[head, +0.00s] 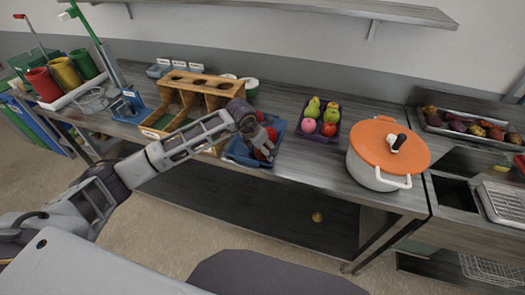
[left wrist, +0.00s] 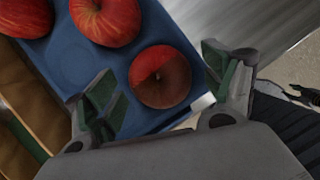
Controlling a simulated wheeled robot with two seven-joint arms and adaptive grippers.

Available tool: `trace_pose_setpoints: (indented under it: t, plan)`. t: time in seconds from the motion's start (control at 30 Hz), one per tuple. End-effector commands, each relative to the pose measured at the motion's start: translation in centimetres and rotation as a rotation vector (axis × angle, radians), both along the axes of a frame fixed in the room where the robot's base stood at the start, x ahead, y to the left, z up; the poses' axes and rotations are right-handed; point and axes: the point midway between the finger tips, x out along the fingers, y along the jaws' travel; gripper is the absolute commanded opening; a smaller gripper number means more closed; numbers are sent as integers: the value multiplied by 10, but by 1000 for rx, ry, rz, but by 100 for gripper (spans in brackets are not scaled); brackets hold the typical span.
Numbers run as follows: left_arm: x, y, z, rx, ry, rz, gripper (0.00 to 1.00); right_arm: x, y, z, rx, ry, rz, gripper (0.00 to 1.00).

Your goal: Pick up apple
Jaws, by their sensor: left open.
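Several red apples lie in a blue tray (head: 237,152) on the counter in the head view. In the left wrist view one red apple (left wrist: 160,77) sits near the tray's edge, between the open fingers of my left gripper (left wrist: 165,90). Two more apples (left wrist: 104,20) lie farther up in the blue tray (left wrist: 70,62), the left one cut off by the frame. In the head view my left gripper (head: 264,148) is over the tray and hides part of it. It is open and holds nothing. My right gripper is not in view.
A wooden divided box (head: 190,98) stands left of the tray. A dark purple tray (head: 320,121) of mixed fruit and a white pot with an orange lid (head: 388,148) stand to the right. Bare counter (head: 300,158) lies between the blue tray and the pot.

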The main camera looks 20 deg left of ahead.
Motion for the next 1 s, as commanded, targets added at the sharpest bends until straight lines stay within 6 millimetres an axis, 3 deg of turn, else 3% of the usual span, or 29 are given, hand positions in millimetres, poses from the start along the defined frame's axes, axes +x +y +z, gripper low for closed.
trace_pose_setpoints:
  t: [0.23,0.63,1.0]
  plan:
    - [0,0,0,0,0,0,81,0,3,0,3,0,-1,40]
    - [0,0,1,0,-1,0,31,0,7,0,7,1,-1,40]
    - [1,0,5,-1,-2,0,31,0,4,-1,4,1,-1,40]
